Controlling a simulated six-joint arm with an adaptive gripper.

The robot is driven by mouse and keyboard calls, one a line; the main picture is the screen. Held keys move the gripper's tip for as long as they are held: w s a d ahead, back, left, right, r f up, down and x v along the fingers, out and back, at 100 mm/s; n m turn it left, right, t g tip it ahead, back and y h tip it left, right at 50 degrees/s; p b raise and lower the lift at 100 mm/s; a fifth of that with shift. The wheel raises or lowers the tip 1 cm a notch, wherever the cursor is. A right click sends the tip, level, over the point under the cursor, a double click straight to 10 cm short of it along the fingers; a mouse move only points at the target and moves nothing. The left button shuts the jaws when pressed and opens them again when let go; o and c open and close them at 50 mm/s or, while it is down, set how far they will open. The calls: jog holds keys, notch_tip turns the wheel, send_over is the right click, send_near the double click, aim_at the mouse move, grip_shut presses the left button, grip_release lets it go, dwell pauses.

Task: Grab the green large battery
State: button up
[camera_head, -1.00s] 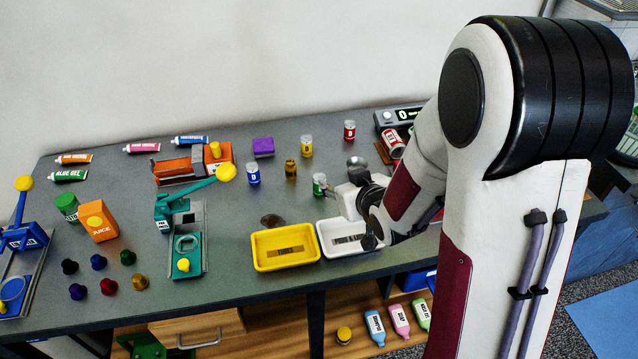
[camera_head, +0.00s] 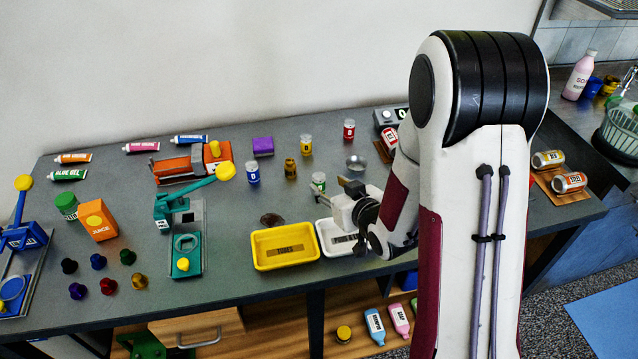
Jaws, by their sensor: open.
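The green large battery (camera_head: 318,182) stands upright on the grey table, behind the yellow and white trays. Its lower part is partly hidden by my gripper. My gripper (camera_head: 331,191) is open, coming in from the right, with its fingers at the battery. I cannot tell whether the battery is between the fingers or just in front of them, nor whether they touch it.
Similar blue (camera_head: 253,174), yellow (camera_head: 306,145) and red (camera_head: 349,130) batteries stand nearby, with a brown jar-like object (camera_head: 290,168). The yellow tray (camera_head: 258,261) and white tray (camera_head: 326,247) lie in front. A small metal bowl (camera_head: 356,162) is behind my gripper.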

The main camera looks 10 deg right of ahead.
aim_at(322, 181)
jog(key=shift+x, duration=1.1)
jog(key=shift+x, duration=2.6)
jog(key=shift+a, duration=0.1)
grip_shut()
